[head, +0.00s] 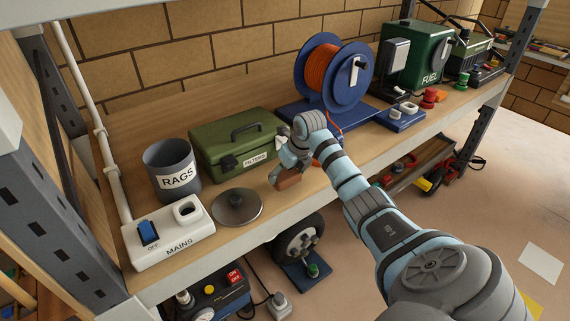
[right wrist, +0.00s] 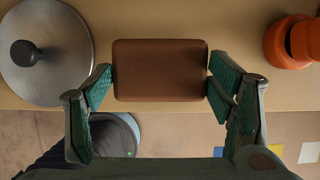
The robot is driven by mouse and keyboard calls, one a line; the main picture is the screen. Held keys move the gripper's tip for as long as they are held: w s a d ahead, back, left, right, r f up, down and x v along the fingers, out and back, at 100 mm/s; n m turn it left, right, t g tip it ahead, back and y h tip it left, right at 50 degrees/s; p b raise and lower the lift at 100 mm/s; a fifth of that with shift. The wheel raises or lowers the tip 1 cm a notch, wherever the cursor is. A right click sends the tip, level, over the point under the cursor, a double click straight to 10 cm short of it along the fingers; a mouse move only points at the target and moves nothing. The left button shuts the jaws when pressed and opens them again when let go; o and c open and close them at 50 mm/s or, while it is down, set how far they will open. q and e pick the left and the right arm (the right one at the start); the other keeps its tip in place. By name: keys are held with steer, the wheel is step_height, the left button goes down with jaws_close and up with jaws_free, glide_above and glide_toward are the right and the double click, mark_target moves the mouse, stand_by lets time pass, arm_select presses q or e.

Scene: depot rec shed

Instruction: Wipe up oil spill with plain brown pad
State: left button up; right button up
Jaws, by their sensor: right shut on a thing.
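A plain brown pad (head: 289,180) is held by my right gripper (head: 284,167) over the front part of the wooden shelf, between the round metal lid and the blue reel base. In the right wrist view the pad (right wrist: 160,70) sits between the two fingers (right wrist: 160,88), which touch its left and right sides. I cannot tell whether its underside touches the shelf. No oil spill shows clearly in either view; the spot under the pad is hidden. My left gripper is not in view.
A metal lid (head: 237,207), rag tin (head: 171,168), green filters box (head: 236,143) and mains block (head: 168,236) stand to the left. A cable reel (head: 331,72) and green fuel can (head: 416,55) stand to the right. The shelf's front edge (head: 245,239) is close; equipment lies below.

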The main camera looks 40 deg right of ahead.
steer(key=shift+w+r+p, duration=0.25)
steer(key=shift+r+p, duration=0.45)
steer(key=shift+r, duration=0.2)
steer(key=shift+w+d+r+p, duration=0.1)
steer(key=shift+r+p, duration=0.6)
steer(key=shift+w+p+v, duration=0.25)
steer(key=shift+p+v, duration=0.1)
steer(key=shift+v, duration=0.75)
steer(key=shift+r, duration=0.1)
steer(key=shift+w, duration=0.1)
